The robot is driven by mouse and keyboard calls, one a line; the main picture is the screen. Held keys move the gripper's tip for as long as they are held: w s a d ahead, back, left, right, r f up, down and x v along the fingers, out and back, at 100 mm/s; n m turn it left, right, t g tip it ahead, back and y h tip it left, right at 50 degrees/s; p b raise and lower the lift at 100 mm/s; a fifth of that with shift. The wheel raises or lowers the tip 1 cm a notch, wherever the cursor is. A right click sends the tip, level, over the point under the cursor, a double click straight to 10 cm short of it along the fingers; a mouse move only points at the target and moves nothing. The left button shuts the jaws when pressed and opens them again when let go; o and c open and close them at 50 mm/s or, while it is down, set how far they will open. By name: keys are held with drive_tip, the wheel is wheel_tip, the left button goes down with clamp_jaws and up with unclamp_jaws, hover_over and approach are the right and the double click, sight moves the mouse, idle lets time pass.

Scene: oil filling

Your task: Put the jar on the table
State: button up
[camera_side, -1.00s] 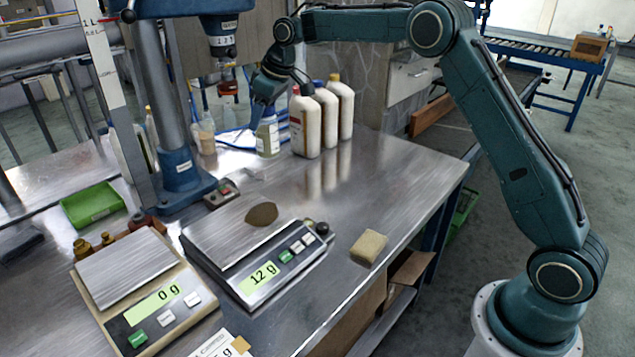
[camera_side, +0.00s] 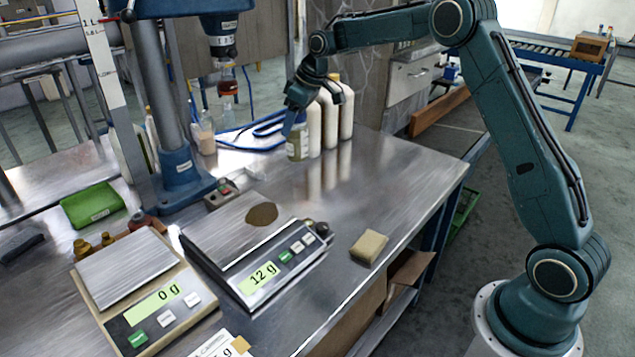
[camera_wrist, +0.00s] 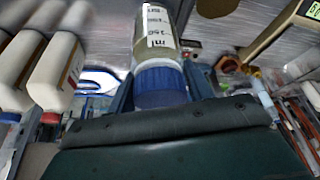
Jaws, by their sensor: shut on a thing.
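The jar (camera_side: 297,146) is a clear, greenish jar with a label. In the wrist view the jar (camera_wrist: 158,35) shows a blue lid and a white label with print. My gripper (camera_side: 296,112) is shut on the jar near its lid, with a finger on each side in the wrist view (camera_wrist: 160,92). In the side view the jar hangs upright below my gripper, in front of the white bottles. I cannot tell whether its base touches the metal table (camera_side: 345,215).
Several white bottles (camera_side: 346,110) stand just behind and right of the jar. A drill-like stand (camera_side: 180,165) is to the left. Two scales (camera_side: 262,272) (camera_side: 150,305) and a tan block (camera_side: 369,246) are nearer the front. The table between jar and block is clear.

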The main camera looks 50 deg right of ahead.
sight(307, 146)
wheel_tip(307, 146, down, 11)
drive_tip(key=shift+r, duration=0.1)
idle(0.3)
drive_tip(key=shift+f, duration=2.15)
drive_tip(key=shift+f, duration=0.1)
drive_tip(key=o, duration=1.4)
drive_tip(key=shift+c, duration=0.2)
drive_tip(key=shift+v, duration=6.1)
